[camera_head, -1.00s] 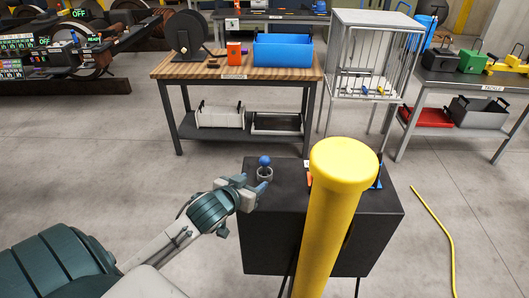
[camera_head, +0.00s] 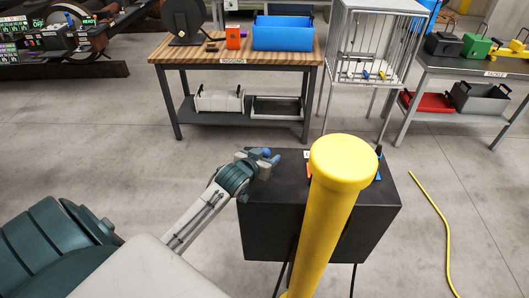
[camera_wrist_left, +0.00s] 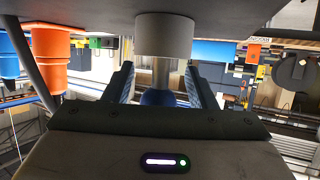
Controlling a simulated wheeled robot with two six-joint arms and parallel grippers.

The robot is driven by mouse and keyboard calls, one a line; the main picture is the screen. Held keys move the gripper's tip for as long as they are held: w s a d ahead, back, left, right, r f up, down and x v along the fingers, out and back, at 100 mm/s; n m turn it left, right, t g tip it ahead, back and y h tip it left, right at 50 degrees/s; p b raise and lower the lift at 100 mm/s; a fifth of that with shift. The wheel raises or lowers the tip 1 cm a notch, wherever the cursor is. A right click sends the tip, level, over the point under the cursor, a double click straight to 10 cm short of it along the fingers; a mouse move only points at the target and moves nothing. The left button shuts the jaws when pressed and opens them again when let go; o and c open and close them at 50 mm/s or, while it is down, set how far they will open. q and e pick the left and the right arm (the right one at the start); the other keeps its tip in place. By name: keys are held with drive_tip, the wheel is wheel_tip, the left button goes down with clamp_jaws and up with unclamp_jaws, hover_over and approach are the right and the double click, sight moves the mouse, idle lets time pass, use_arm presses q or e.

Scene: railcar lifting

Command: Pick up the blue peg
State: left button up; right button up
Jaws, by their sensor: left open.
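The blue peg has a round blue knob (camera_head: 267,153) and stands on top of the dark box (camera_head: 272,186). In the left wrist view, which is upside down, its blue knob (camera_wrist_left: 158,97) and pale metal shaft (camera_wrist_left: 162,71) show, with the shaft upright in a light grey round holder (camera_wrist_left: 165,34). My left gripper (camera_head: 263,158) is at the peg, low over the box top. In the wrist view its two fingers (camera_wrist_left: 161,88) stand apart on either side of the peg, with gaps visible. The gripper hides the holder in the head view. My right gripper is not in view.
A thick yellow post (camera_head: 334,215) stands before the box's right part. An orange item (camera_wrist_left: 59,58) stands on the box beside the peg. Behind are a wooden-topped table (camera_head: 220,56) with a blue bin (camera_head: 283,38) and a wire cage (camera_head: 368,50). A yellow cable (camera_head: 440,225) lies on the floor.

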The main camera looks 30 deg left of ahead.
use_arm(q)
drive_tip(key=shift+w+f, duration=0.25)
drive_tip(key=shift+w, duration=0.35)
drive_tip(key=c, duration=1.1)
drive_tip(key=shift+o, duration=0.2)
drive_tip(key=shift+r, duration=0.1)
